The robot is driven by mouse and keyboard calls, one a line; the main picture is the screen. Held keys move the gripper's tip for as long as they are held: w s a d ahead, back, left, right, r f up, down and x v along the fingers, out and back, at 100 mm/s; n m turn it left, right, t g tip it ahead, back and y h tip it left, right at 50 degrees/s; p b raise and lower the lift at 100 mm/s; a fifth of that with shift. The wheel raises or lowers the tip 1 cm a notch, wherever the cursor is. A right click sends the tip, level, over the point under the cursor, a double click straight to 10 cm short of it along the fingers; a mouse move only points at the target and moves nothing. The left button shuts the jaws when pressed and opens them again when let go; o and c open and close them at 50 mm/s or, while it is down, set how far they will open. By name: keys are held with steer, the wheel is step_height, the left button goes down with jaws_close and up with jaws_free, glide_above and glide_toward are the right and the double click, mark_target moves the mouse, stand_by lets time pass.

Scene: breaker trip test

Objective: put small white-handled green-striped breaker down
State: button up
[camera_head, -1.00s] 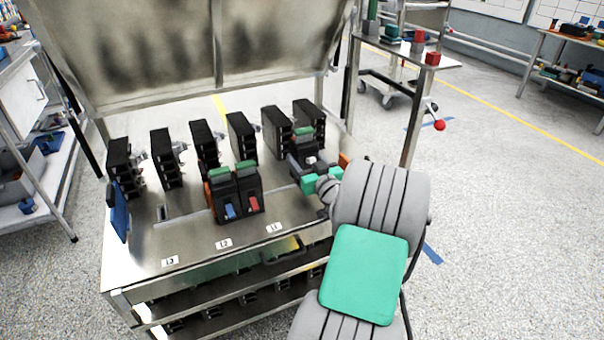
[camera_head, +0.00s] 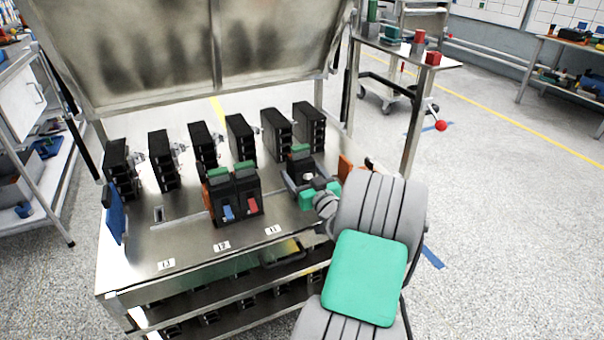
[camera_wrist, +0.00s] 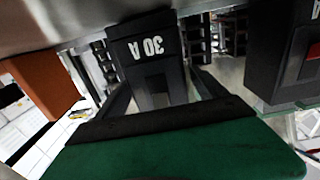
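The small green-striped breaker (camera_head: 301,165) stands upright at the right of the metal bench top, with its green stripe on top and its white handle facing me. In the wrist view, the breaker (camera_wrist: 152,62) shows upside down, with "30A" on its dark front. My gripper (camera_head: 312,186) is low around it, one finger on each side. Thin gaps show between the fingers and the breaker in the wrist view, so the gripper looks open. The breaker's base is mostly hidden by the gripper.
Two larger green-topped breakers, with a blue handle (camera_head: 229,212) and a red handle (camera_head: 253,206), stand left of my gripper. Several black modules (camera_head: 240,137) line the back. An orange block (camera_head: 345,165) is close on the right. Bench space toward the front left is clear.

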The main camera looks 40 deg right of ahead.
steer(key=shift+s+r+p, duration=0.15)
steer(key=shift+r+p, duration=0.2)
steer(key=shift+p, duration=0.1)
steer(key=v, duration=1.1)
steer(key=shift+s+a, duration=0.2)
steer(key=shift+s, duration=0.1)
